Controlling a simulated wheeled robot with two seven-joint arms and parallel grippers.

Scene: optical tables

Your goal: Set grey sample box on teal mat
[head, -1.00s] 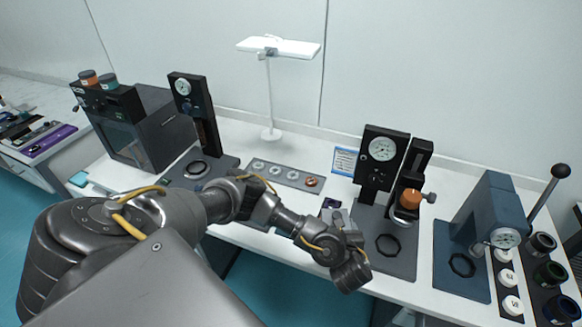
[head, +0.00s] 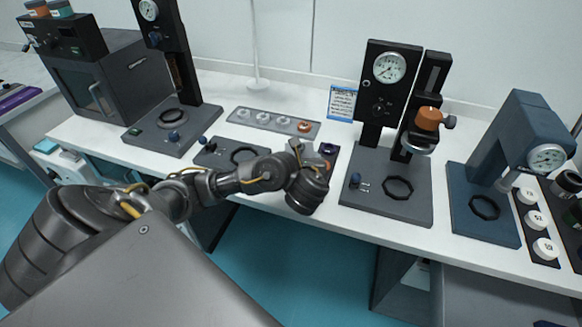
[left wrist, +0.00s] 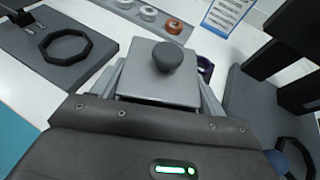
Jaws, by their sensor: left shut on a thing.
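My left gripper (left wrist: 160,92) is shut on a grey box with a round dark grey knob on top (left wrist: 163,75), seen from above in the left wrist view. Its fingers lie along the box's left and right sides. In the head view the left gripper (head: 312,165) is over the front of the white table, and the arm largely hides the box. Whether the box touches the table cannot be told. A small flat teal piece (head: 46,146) lies at the table's far left end; I cannot tell if it is the mat. My right gripper is not in view.
Left of the gripper is a dark plate with a black ring (head: 245,155). Right of it stands a gauge press (head: 385,110) with an orange-topped part, then a blue press (head: 525,125). A grey strip of small rings (head: 272,122) lies behind. Bare white table shows between the stations.

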